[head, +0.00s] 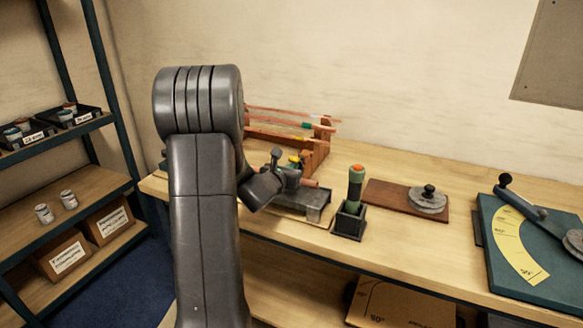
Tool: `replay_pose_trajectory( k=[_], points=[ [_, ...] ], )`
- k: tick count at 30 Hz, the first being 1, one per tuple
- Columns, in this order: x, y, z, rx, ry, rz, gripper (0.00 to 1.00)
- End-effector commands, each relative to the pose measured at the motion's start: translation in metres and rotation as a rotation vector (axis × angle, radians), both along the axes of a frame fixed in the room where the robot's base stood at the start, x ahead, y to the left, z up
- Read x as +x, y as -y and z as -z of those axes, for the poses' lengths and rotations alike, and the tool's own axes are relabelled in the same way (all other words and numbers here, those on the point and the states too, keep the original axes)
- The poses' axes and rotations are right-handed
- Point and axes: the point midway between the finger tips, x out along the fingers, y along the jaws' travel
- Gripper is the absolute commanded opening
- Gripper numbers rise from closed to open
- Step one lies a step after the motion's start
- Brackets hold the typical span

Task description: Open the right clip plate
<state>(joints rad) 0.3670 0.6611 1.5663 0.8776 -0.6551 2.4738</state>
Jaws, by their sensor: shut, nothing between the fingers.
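A wooden rack (314,153) stands at the back of the bench against the wall, with several thin copper tubes (285,111) lying across it. Small green and orange pieces show on the tubes at its right end. I cannot tell which part is the right clip plate; the left of the rack is hidden behind my arm. My arm rises large in front of the left part of the bench. I cannot make out my gripper; dark grey parts just right of the arm are too small to tell apart.
A grey block (313,205) on the bench sits beside a dark holder (349,222) with a green, orange-topped bottle. Further right are a brown board (387,198) with a grey disc (428,200) and a green bending plate (505,270). Shelves stand at the left.

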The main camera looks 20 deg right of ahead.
Motion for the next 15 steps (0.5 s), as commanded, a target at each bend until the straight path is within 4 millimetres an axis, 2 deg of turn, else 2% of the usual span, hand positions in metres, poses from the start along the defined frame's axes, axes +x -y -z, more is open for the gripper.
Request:
replay_pose_trajectory(
  k=[15],
  points=[
    [0.005,0.007,-0.012,0.123,-0.099,0.003,0.00]
  ],
)
